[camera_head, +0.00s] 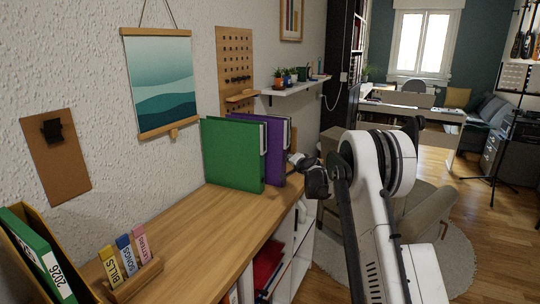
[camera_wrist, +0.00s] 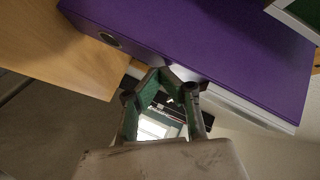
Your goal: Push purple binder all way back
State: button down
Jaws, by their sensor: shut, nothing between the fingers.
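The purple binder (camera_head: 274,158) stands upright on the wooden top, just behind the green binder (camera_head: 233,155), with its spine edge toward the right. In the wrist view the purple binder (camera_wrist: 205,42) fills the upper part, with a round finger hole near its left end. My gripper (camera_head: 295,161) is beside the purple binder's spine side, at the right edge of the wooden top. In the wrist view my gripper (camera_wrist: 164,76) is shut and empty, its tips close to the binder's lower edge. I cannot tell whether they touch it.
The wooden shelf top (camera_head: 185,225) is clear in front of the binders. A small box of labelled files (camera_head: 133,270) and a magazine holder (camera_head: 40,258) stand nearer. The wall is behind; a wall shelf (camera_head: 297,86) with small pots hangs beyond.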

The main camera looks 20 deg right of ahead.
jog(key=shift+w+a, duration=0.8)
jog(key=shift+a, duration=0.1)
dwell(1.1)
jog(key=shift+d, duration=0.1)
dwell(0.3)
jog(key=s+d+b, duration=0.1)
jog(key=s+d, duration=0.2)
jog(key=shift+s+d, duration=0.25)
dwell(0.4)
